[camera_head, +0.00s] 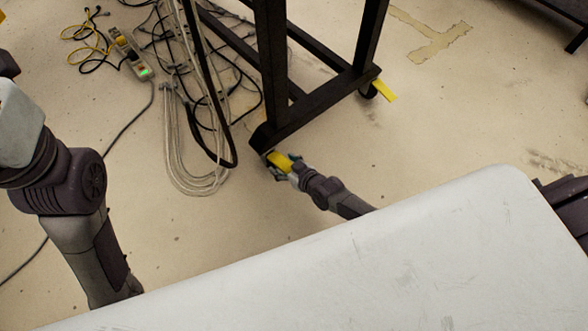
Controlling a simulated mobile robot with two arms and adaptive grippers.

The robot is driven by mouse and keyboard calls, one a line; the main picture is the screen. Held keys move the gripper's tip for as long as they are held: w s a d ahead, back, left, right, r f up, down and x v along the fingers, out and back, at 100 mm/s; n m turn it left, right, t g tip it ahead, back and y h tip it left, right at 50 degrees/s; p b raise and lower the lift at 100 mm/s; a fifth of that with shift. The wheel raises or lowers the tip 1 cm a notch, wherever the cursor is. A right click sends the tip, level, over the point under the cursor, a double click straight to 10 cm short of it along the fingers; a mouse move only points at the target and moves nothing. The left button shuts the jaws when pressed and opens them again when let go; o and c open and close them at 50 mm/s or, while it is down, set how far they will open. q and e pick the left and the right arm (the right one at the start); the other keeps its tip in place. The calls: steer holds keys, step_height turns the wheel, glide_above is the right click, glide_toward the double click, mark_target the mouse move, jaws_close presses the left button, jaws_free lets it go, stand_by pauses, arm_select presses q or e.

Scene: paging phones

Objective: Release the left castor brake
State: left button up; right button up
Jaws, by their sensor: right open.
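A dark metal rack or cart frame (318,105) stands at the upper middle of the head view. At its left near corner a yellow castor brake pedal (280,161) sticks out low over the floor. My right gripper (281,165) is open, with its fingers around or beside this pedal. I cannot tell whether they touch it. The castor wheel there is mostly hidden by the frame and the gripper. At the right corner a second castor (369,90) has a yellow brake pedal (385,91) pointing out to the right. My left arm shows at the left, but its gripper is out of view.
Grey cables (186,176) hang and loop on the floor just left of the near corner. A power strip (130,53) with a green light lies among black and yellow cords. A white surface (400,270) fills the lower right. The floor right of the rack is clear.

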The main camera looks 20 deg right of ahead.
steer(key=v, duration=1.1)
steer(key=shift+s, duration=0.2)
steer(key=shift+d, duration=0.1)
